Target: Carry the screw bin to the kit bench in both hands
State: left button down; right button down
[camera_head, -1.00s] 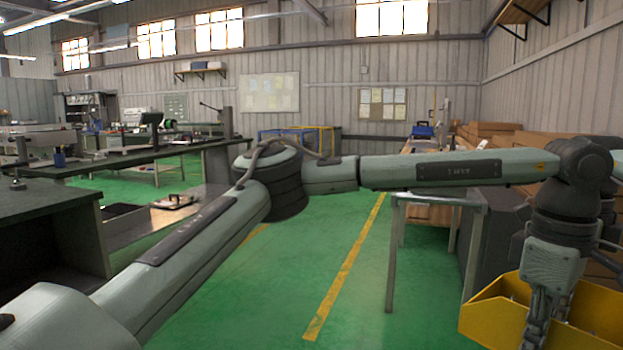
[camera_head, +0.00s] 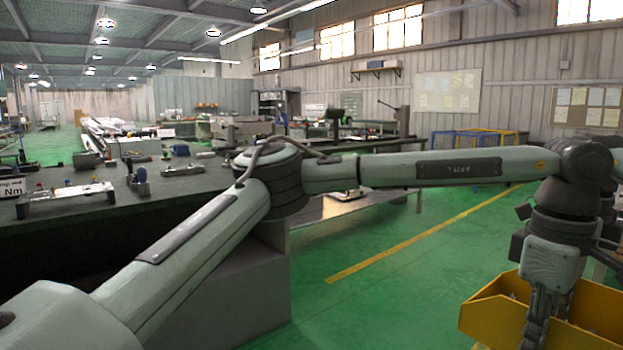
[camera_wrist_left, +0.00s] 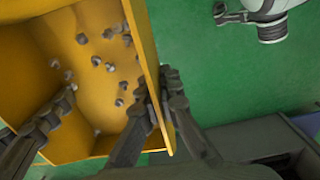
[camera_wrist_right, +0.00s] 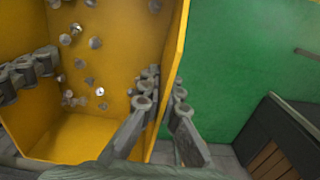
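The yellow screw bin (camera_head: 486,315) is at the lower right of the head view, cut off by the frame edge, above the green floor. Loose screws lie inside it in the left wrist view (camera_wrist_left: 55,45) and the right wrist view (camera_wrist_right: 75,135). My left gripper (camera_wrist_left: 160,92) is shut on a bin wall, with fingers inside and outside it. My right gripper (camera_wrist_right: 164,88) is shut on a bin wall in the same way. In the head view, one gripper hangs over the bin's near side and the other cannot be made out. I cannot tell which bench is the kit bench.
A dark workbench (camera_head: 130,215) with tools and fixtures fills the left, with a grey cabinet end (camera_head: 235,300). Blue and yellow frames (camera_head: 480,140) stand by the back wall. Green floor with a yellow line (camera_head: 420,235) is open in the middle.

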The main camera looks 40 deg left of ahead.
aim_at(228, 180)
jog(key=u, duration=1)
jog(key=i+j+u, duration=0.1)
jog(key=u, duration=0.2)
jog(key=i+u, duration=0.35)
jog(key=i+j, duration=0.1)
jog(key=i, duration=0.85)
jog(key=i+j, duration=0.1)
jog(key=i, duration=0.85)
jog(key=i+j, duration=0.1)
jog(key=i, duration=0.85)
